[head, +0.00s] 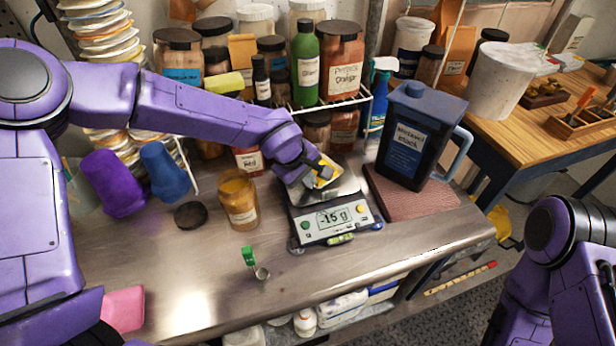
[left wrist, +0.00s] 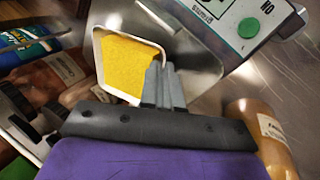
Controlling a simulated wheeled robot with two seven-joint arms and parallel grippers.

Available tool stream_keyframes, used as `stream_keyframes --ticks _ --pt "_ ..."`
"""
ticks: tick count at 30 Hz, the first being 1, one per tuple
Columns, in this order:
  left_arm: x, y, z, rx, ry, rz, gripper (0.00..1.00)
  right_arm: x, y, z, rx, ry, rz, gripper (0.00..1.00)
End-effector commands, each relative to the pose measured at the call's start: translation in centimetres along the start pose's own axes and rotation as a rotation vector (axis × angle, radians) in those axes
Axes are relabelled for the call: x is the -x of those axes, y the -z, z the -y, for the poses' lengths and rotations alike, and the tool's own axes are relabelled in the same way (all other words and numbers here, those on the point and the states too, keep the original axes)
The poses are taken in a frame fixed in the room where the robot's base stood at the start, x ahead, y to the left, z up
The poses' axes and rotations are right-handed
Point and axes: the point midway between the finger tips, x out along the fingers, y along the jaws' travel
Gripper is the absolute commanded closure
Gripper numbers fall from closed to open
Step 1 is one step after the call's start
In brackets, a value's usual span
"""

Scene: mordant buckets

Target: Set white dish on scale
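The white dish (head: 325,174) holds yellow powder and is over the metal pan of the scale (head: 336,218); I cannot tell whether it touches the pan. The scale's display reads "-15 g". My left gripper (head: 318,166) reaches in from the left above the pan. In the left wrist view, its fingers (left wrist: 164,86) are close together on the rim of the dish (left wrist: 104,34), which is tilted in the picture. The scale (left wrist: 248,22) shows beyond it. My right arm is at the lower right; its gripper is out of view.
A jar of orange-yellow powder (head: 238,200) stands left of the scale, with a black lid (head: 190,215) nearby. A dark pitcher (head: 416,135) stands on a reddish mat (head: 410,200) to the right. Shelved bottles are behind. A small green-tagged scoop (head: 260,272) lies in front on mostly clear steel.

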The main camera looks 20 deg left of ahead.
Motion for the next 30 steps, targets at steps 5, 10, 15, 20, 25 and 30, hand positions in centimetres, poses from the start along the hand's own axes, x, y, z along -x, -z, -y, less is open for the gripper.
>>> stream_keyframes --ticks 5,10,15,20,25,30 --pt "-0.1 0.0 0.0 0.000 0.000 0.001 1.00 0.0 0.0 0.0 0.000 0.000 0.000 1.00" --pt "-0.3 0.0 0.1 0.001 -0.001 0.000 0.78 0.0 0.0 0.0 0.000 0.000 0.000 1.00" --pt "-0.3 0.0 0.2 0.001 0.001 0.000 0.72 0.0 0.0 0.0 0.000 0.000 0.000 1.00" --pt "-0.3 0.0 0.2 0.001 0.001 0.000 0.72 0.0 0.0 0.0 0.000 0.000 0.000 1.00" --pt "1.2 0.0 -0.1 0.002 -0.002 0.000 0.72 -0.1 0.0 0.0 0.000 0.000 0.000 1.00" --pt "5.6 0.0 -0.1 0.004 -0.006 0.001 0.72 -0.3 -0.1 0.0 0.000 0.000 0.000 1.00"
